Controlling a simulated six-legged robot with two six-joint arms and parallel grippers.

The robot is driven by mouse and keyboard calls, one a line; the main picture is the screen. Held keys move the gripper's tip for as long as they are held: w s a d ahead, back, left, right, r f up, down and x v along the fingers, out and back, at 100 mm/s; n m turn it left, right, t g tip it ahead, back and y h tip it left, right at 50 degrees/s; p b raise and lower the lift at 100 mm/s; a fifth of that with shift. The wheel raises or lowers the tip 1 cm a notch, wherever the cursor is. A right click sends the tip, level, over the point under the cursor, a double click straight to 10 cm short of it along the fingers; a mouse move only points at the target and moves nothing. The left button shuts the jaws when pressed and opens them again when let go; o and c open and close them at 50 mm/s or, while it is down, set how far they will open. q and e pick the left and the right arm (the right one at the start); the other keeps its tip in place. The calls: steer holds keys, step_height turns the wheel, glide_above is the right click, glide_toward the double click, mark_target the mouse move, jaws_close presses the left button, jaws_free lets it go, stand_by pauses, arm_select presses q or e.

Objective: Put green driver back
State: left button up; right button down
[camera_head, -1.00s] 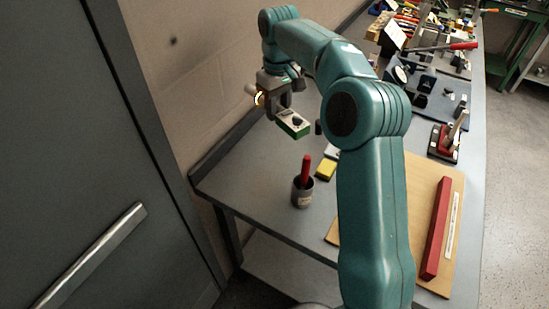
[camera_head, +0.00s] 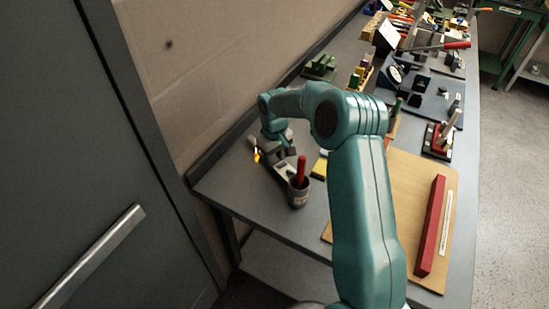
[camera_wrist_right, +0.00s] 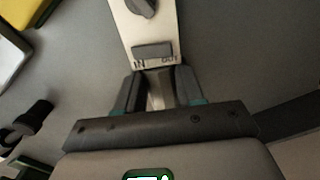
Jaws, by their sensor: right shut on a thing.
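My right gripper (camera_head: 278,150) is low at the table's back left, shut on a pale meter-like device. The right wrist view shows the device (camera_wrist_right: 146,28), with a dark knob and "IN" and "OUT" marks, at the fingers (camera_wrist_right: 158,92). In the head view the device (camera_head: 283,168) is partly hidden by the gripper and the cup. I cannot tell whether it touches the table. A green upright handle (camera_head: 396,107) stands beyond my arm; I cannot tell whether it is the green driver. My left gripper is not in view.
A wooden board (camera_head: 400,190) bears a red bar (camera_head: 431,225). Racks and tools fill the far table.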

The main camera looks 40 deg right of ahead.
mark_target(274, 159)
steer(key=shift+s+d, duration=0.1)
steer(key=shift+f, duration=0.2)
steer(key=c, duration=0.7)
jaws_free()
step_height(274, 159, up, 12)
steer(key=shift+r+b, duration=0.1)
steer(key=shift+b, duration=0.55)
steer(key=shift+a, duration=0.2)
